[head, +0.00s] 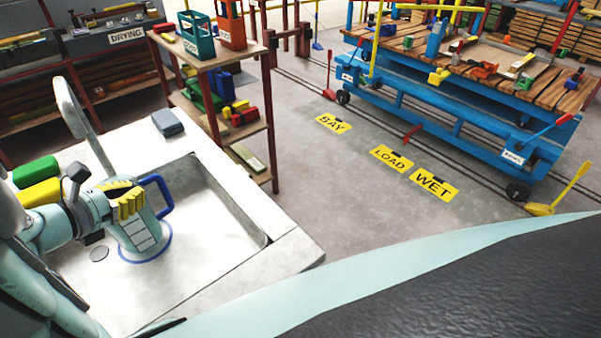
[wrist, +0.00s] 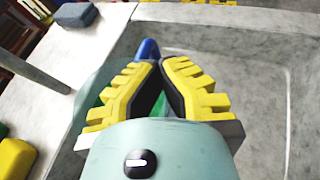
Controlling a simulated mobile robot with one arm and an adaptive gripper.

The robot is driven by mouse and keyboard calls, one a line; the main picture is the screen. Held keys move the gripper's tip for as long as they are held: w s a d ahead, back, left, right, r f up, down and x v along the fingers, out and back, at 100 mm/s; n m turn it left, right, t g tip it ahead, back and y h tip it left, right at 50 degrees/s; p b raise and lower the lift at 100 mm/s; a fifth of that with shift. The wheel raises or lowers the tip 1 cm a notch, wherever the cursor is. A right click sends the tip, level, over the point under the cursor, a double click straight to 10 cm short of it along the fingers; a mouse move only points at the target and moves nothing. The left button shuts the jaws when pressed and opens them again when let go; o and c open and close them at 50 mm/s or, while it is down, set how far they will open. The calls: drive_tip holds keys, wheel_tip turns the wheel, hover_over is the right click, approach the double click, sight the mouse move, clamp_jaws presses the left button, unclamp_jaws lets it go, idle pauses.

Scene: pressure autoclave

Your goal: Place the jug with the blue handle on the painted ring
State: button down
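The jug with the blue handle (head: 142,233) is pale with a white marked scale, and its blue handle (head: 167,188) sticks out to the right. The ring's line shows around the jug's foot; whether the foot touches the surface is hard to tell. My gripper (head: 131,201), with yellow ribbed fingers, is at the jug's top. In the wrist view the fingers (wrist: 161,68) are nearly together, with the blue handle (wrist: 147,48) at their tips. They hide most of the jug.
A grey-blue block (head: 168,122), a green block (head: 36,172) and a yellow block (head: 38,193) lie on the worktop. A shelf rack (head: 215,60) stands behind.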

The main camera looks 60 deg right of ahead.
drive_tip(key=shift+s+f, duration=0.1)
drive_tip(key=shift+f, duration=0.5)
drive_tip(key=c, duration=1.1)
unclamp_jaws()
drive_tip(key=shift+c, duration=0.2)
drive_tip(key=v, duration=1.2)
drive_tip(key=shift+p, duration=0.4)
